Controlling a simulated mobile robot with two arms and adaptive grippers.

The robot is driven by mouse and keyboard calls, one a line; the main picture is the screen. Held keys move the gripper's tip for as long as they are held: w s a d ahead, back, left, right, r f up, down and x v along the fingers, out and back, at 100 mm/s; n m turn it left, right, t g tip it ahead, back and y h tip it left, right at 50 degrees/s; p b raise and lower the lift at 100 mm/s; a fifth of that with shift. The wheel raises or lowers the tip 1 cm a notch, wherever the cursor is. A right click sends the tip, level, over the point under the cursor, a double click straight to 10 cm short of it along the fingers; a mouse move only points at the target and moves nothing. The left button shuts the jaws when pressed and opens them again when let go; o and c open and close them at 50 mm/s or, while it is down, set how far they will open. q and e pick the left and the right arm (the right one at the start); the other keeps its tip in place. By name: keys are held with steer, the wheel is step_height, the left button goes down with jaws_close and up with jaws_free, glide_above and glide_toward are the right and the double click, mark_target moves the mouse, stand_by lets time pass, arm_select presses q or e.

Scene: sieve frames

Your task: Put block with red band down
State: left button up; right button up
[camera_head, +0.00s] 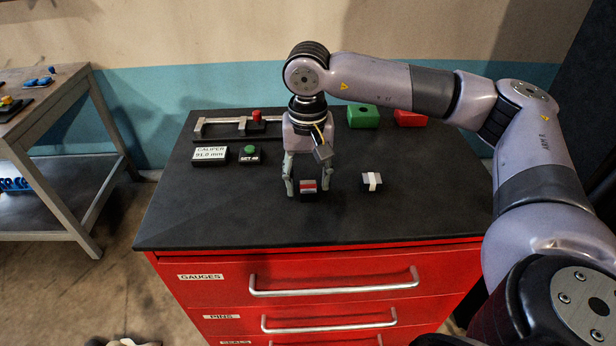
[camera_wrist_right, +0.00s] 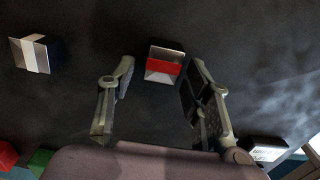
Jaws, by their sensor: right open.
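The block with the red band (camera_head: 308,188) sits on the dark top of the red cabinet, near the middle. In the right wrist view the block with the red band (camera_wrist_right: 164,65) lies between and just beyond the fingertips. My right gripper (camera_head: 308,187) points down over it with its fingers apart on either side; in the wrist view the right gripper (camera_wrist_right: 160,72) is open, with gaps showing beside the block. My left gripper is in neither view.
A block with a white band (camera_head: 371,181) sits to the right. Behind are a caliper rail with a red knob (camera_head: 256,116), a green box (camera_head: 363,116) and a red box (camera_head: 410,118). A caliper display (camera_head: 210,155) and green button (camera_head: 249,151) are left. The front-left cabinet top is clear.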

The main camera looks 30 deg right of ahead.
mark_target(307, 182)
steer(key=shift+r, duration=0.1)
steer(key=shift+r+p, duration=0.25)
steer(key=shift+p, duration=0.1)
step_height(307, 182, up, 12)
steer(key=b, duration=0.2)
steer(key=shift+f+b, duration=0.15)
steer(key=shift+b, duration=0.25)
